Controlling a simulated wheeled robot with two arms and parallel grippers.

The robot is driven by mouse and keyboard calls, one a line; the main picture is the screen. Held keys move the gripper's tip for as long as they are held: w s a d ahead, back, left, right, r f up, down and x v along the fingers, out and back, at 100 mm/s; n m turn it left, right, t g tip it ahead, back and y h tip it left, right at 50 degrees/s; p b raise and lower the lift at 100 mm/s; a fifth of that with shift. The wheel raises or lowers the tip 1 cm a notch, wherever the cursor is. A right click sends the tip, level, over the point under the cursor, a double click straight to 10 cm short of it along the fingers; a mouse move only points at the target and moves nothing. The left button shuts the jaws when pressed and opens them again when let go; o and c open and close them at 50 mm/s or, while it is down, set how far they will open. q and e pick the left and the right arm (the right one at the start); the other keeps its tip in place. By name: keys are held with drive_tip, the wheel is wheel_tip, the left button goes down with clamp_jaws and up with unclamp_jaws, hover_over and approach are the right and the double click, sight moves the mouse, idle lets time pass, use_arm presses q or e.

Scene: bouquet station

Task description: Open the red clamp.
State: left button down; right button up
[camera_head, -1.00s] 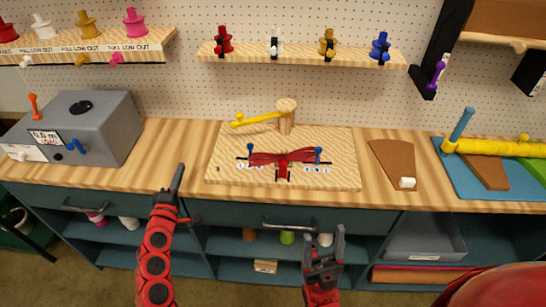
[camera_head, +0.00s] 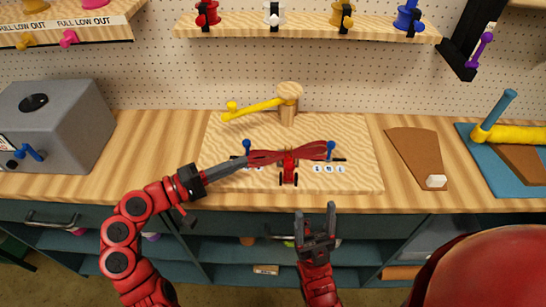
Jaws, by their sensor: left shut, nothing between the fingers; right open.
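The red clamp (camera_head: 289,170) stands at the middle of a light wooden board (camera_head: 350,145) on the bench. Dark red strap-like jaws (camera_head: 305,152) spread to both sides of it, with a blue-knobbed post (camera_head: 331,148) at the right and another blue knob (camera_head: 247,146) at the left. My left gripper (camera_head: 240,163) is shut and empty, reaching from the left with its tip over or close to the clamp's left side; I cannot tell whether it touches. My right gripper (camera_head: 316,222) is open and empty, in front of the bench edge, below the clamp in the picture.
A yellow lever (camera_head: 252,109) on a wooden post (camera_head: 289,100) stands behind the clamp. A grey box (camera_head: 55,125) is at the left. A brown wedge (camera_head: 414,155) and a blue mat (camera_head: 475,170) lie at the right. Spools stand on the shelf (camera_head: 300,27) above.

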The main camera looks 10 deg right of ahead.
sight(289, 163)
use_arm(q)
drive_tip(key=shift+f, duration=0.1)
drive_tip(key=shift+d, duration=0.15)
drive_tip(key=p+x, duration=0.1)
drive_tip(key=x, duration=0.4)
drive_tip(key=p+x, duration=0.1)
drive_tip(key=x, duration=0.3)
drive_tip(key=shift+s+d+p, duration=0.1)
drive_tip(key=shift+d+p, duration=0.2)
drive_tip(key=shift+d, duration=0.15)
drive_tip(key=s, duration=0.2)
drive_tip(key=s+p, duration=0.1)
drive_tip(key=shift+s+a, duration=0.2)
drive_tip(key=shift+a, duration=0.1)
